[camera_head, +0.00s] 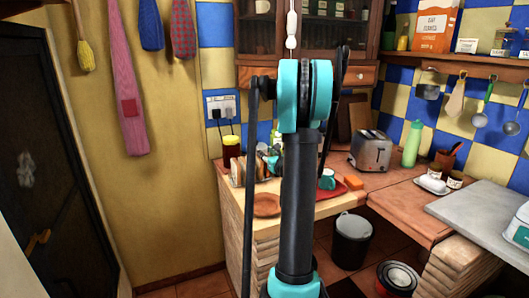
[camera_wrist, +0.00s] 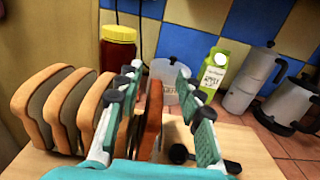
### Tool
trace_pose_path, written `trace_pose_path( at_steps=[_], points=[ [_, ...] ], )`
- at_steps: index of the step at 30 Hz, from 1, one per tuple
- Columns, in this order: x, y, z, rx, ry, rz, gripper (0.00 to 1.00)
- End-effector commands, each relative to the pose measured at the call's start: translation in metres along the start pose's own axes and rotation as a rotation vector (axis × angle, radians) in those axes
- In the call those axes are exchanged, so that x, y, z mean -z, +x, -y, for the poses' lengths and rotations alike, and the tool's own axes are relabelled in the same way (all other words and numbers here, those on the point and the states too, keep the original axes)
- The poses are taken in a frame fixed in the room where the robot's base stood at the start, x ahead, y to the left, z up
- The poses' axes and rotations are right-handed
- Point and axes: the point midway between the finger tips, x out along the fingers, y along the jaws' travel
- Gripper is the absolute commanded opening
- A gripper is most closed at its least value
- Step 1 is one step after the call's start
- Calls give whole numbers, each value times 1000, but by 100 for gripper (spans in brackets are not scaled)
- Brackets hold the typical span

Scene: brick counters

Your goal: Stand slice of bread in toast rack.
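Several slices of bread (camera_wrist: 38,100) stand upright in a row on the left of the wrist view, with gaps between them; the rack under them is not clear. A browner slice (camera_wrist: 154,112) stands edge-on between the fingers of my gripper (camera_wrist: 158,78). The left finger is close beside this slice, and I cannot tell whether it touches. The right finger is apart from it, with counter showing in the gap, so the gripper is open around it. In the head view the standing bread (camera_head: 238,170) shows left of my arm, which hides most of the gripper and rack.
A yellow-lidded jar (camera_wrist: 118,48), a pale container (camera_wrist: 166,78), a green-and-white carton (camera_wrist: 213,72) and a metal pot (camera_wrist: 250,82) stand behind. A round wooden plate (camera_head: 267,206) lies near the counter's front edge. A toaster (camera_head: 371,151) stands to the right.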

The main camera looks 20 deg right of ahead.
Motion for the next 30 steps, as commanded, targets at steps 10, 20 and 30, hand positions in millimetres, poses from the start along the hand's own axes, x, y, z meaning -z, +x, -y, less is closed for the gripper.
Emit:
trace_pose_path(
  at_steps=[10, 20, 30],
  points=[
    [0, -71, 1, 3, 0, 0, 37],
    [0, -102, 0, 0, 0, 0, 37],
    [0, -102, 0, 0, 0, 0, 37]
  ],
)
